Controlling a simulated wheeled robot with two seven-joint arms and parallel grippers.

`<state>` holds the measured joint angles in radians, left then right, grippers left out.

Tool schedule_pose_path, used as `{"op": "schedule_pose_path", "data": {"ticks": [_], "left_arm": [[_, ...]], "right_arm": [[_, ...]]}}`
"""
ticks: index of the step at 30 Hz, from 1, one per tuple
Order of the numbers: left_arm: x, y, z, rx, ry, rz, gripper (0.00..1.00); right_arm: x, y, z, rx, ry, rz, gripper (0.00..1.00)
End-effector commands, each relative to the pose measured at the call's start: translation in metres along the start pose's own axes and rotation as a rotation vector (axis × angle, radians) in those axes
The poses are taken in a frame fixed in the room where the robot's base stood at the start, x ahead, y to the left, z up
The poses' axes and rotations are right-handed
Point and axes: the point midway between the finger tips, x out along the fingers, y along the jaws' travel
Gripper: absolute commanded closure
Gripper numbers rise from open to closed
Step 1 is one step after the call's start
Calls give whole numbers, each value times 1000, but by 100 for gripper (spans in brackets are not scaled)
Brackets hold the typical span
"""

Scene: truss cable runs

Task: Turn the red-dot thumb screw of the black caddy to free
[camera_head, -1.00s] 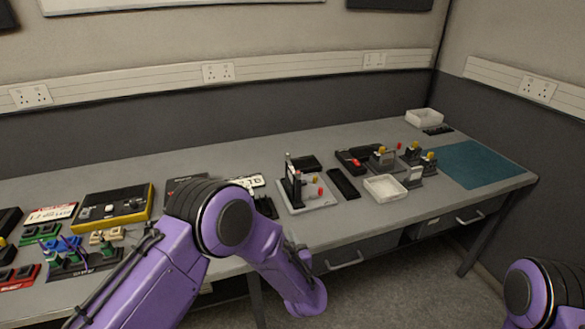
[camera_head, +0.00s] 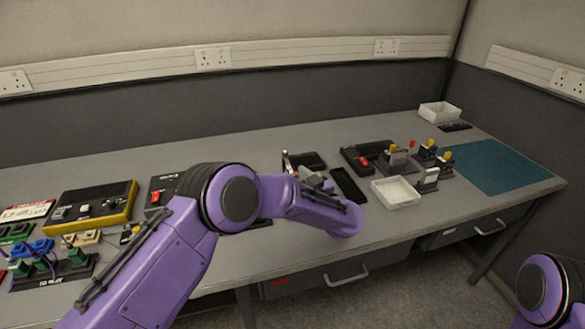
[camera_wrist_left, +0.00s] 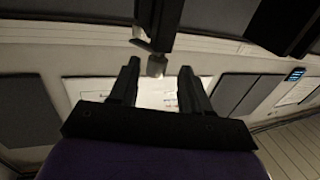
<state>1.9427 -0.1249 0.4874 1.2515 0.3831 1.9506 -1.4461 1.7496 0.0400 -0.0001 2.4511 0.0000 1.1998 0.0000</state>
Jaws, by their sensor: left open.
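My left gripper (camera_head: 314,181) is over the middle of the bench, partly hidden by my own purple arm. In the left wrist view the gripper (camera_wrist_left: 157,84) is open, with its two dark fingers apart. A small grey knob (camera_wrist_left: 156,66) shows in the gap between the fingertips, below a dark upright part (camera_wrist_left: 158,22). I cannot tell whether it touches a finger. No red dot can be made out on the knob, and I cannot tell which piece is the black caddy.
A white tray (camera_head: 396,192) and a black flat piece (camera_head: 348,185) lie right of the gripper. Yellow-topped fixtures (camera_head: 396,155) stand behind the tray. A teal mat (camera_head: 495,166) lies at the right. A black-and-yellow box (camera_head: 92,206) is at the left.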

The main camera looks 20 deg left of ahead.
Motion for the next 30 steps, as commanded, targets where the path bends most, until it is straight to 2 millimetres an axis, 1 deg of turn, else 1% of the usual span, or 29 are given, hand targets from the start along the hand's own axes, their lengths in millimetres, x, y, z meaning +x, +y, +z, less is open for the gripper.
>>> {"op": "schedule_pose_path", "data": {"ticks": [1,3,6,14,15,17,18,19,20,30], "left_arm": [[10,-1,0,1,-2,-3,53],[20,0,0,1,-2,0,53],[28,2,0,0,-1,3,53],[31,3,1,1,0,6,53],[31,3,1,1,0,6,56],[30,3,1,1,0,6,75],[30,3,1,1,0,6,88],[30,3,1,1,0,6,98],[30,3,1,1,0,6,100],[30,3,1,1,0,11,100]], "right_arm": [[-4,0,-2,0,1,-1,57],[-5,0,-3,0,1,-1,57],[-6,0,-3,0,2,-1,57],[-6,0,-3,0,1,-1,57],[-6,0,-3,0,1,-1,57],[-6,0,-3,0,1,-1,57],[-6,0,-3,0,1,-1,57],[-6,0,-3,0,1,-1,57],[-6,0,-3,0,1,-1,57],[-6,0,-3,1,1,-1,57]]}}
